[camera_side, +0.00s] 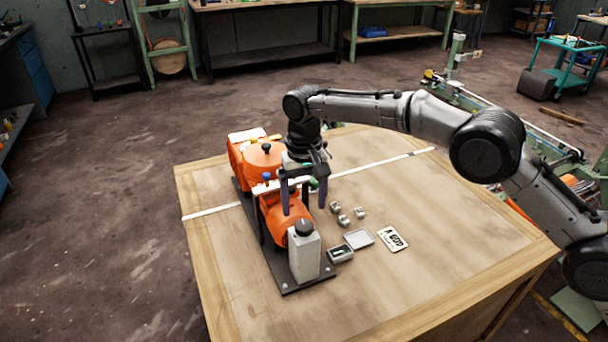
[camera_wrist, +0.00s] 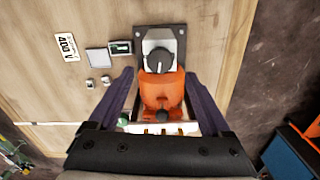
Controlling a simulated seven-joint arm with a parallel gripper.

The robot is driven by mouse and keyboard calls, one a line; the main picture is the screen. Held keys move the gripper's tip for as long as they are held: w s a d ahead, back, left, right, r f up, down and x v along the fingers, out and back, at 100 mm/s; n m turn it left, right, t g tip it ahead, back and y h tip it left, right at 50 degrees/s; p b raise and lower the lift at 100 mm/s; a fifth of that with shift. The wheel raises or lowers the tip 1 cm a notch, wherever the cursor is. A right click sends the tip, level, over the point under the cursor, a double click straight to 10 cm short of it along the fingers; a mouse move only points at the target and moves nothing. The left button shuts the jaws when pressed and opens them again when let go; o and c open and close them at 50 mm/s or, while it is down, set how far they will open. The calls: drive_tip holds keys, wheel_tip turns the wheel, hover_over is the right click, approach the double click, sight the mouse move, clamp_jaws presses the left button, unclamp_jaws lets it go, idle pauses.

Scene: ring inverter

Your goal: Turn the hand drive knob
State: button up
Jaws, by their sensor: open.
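The hand drive knob appears to be the dark round knob (camera_side: 304,227) on top of the grey post at the machine's front end. In the wrist view the same knob (camera_wrist: 159,61) is dark with a raised grip bar, seen from above. The orange machine (camera_side: 264,160) stands on a dark baseplate (camera_side: 290,287). My gripper (camera_side: 304,210) points down over the machine, behind the knob in the side view. In the wrist view its purple fingers (camera_wrist: 158,82) are wide apart on either side of the orange body, with nothing between their tips that they touch.
On the wooden table (camera_side: 450,245) right of the machine are a small open box (camera_side: 340,254), a grey lid (camera_side: 359,238), a label plate (camera_side: 392,239) and several small metal blocks (camera_side: 344,220). A white strip (camera_side: 385,163) crosses the table. The table's right front is clear.

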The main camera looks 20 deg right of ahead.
sight(304, 224)
wheel_tip(304, 224, up, 8)
idle(0.4)
drive_tip(key=shift+r, duration=0.1)
